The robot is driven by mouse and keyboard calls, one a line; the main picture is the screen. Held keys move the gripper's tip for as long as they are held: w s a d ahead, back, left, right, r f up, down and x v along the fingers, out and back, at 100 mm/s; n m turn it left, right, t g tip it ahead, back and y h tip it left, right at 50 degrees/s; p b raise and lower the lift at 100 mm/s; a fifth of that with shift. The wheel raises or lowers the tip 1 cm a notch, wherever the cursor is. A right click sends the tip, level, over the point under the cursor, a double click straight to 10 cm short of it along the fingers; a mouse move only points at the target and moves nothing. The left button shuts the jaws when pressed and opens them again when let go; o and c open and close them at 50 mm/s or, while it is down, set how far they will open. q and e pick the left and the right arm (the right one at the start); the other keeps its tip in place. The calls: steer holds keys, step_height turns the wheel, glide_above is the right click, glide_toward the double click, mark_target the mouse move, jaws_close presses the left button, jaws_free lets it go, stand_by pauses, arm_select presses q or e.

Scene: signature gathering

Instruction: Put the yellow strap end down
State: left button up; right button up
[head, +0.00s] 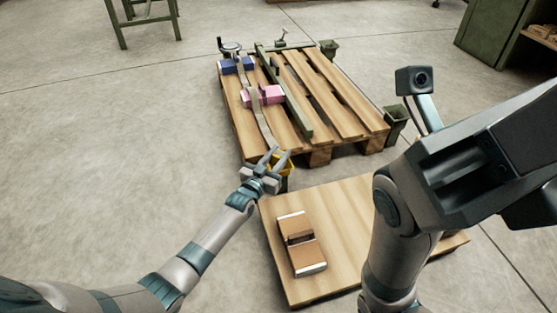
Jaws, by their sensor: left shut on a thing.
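A pale strap (265,124) runs over the slatted wooden pallet (318,92), from a blue block (229,67) past a pink block (265,95) to the pallet's near edge. A yellow piece (289,168) shows at that edge, just behind and right of my left gripper (277,157). My left gripper is shut on the yellow strap end, though its fingers hide much of the hold. My right arm fills the right foreground, and its gripper is not in view.
A wooden board (345,207) with a brown box (301,243) lies nearer me. Green cups (396,119) stand at pallet corners, and a green bar (286,93) crosses the slats. A green table (145,20) stands far left. The floor at left is clear.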

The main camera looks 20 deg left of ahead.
arm_select(q)
steer(key=shift+f, duration=0.1)
stand_by(0.3)
steer(key=shift+f, duration=0.25)
steer(key=o, duration=1.1)
steer(key=shift+c, duration=0.2)
steer(key=shift+r, duration=0.15)
